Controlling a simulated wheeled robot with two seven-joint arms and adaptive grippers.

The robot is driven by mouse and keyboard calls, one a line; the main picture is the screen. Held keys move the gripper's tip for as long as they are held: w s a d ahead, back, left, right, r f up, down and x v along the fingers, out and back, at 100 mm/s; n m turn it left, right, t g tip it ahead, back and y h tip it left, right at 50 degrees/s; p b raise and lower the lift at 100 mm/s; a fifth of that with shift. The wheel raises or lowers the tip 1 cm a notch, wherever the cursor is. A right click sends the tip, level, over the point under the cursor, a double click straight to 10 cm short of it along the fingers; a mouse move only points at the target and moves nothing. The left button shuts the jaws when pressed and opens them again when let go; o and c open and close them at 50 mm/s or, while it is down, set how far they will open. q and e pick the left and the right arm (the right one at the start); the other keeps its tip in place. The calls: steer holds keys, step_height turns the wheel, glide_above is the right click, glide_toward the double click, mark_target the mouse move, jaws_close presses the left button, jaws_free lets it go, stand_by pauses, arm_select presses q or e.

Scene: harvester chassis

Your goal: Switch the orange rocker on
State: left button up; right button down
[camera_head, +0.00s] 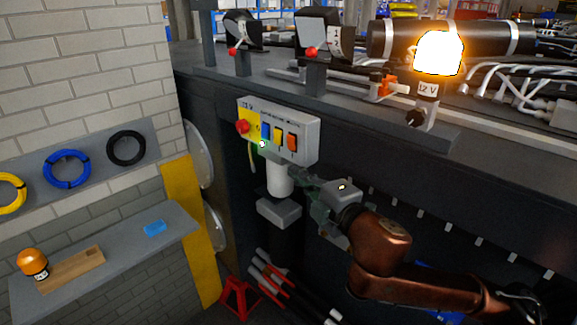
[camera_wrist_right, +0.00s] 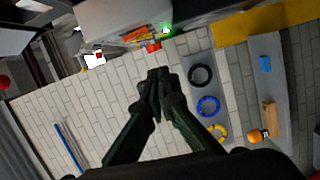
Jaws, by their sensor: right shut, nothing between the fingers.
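The orange rocker (camera_head: 292,142) is the rightmost of three rockers on a pale grey control box (camera_head: 307,125). To its left are a yellow rocker (camera_head: 278,136) and a blue rocker (camera_head: 265,131). Whether the orange rocker is on or off is too small to tell. My right gripper (camera_head: 303,179) is shut and empty, below and slightly right of the rockers, apart from the orange one. Its shut fingers show in the right wrist view (camera_wrist_right: 158,76), with the box (camera_wrist_right: 120,25) beyond them at the top. My left gripper is not in view.
A red button (camera_head: 243,127) and a small green light (camera_head: 262,144) are at the box's left. A white cylinder (camera_head: 280,180) hangs below it. A glowing 12 V beacon (camera_head: 440,55) stands on the chassis. A shelf (camera_head: 110,260) holds an orange beacon (camera_head: 32,262).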

steer(key=v, duration=0.3)
steer(key=shift+s, duration=0.25)
steer(key=shift+a, duration=0.1)
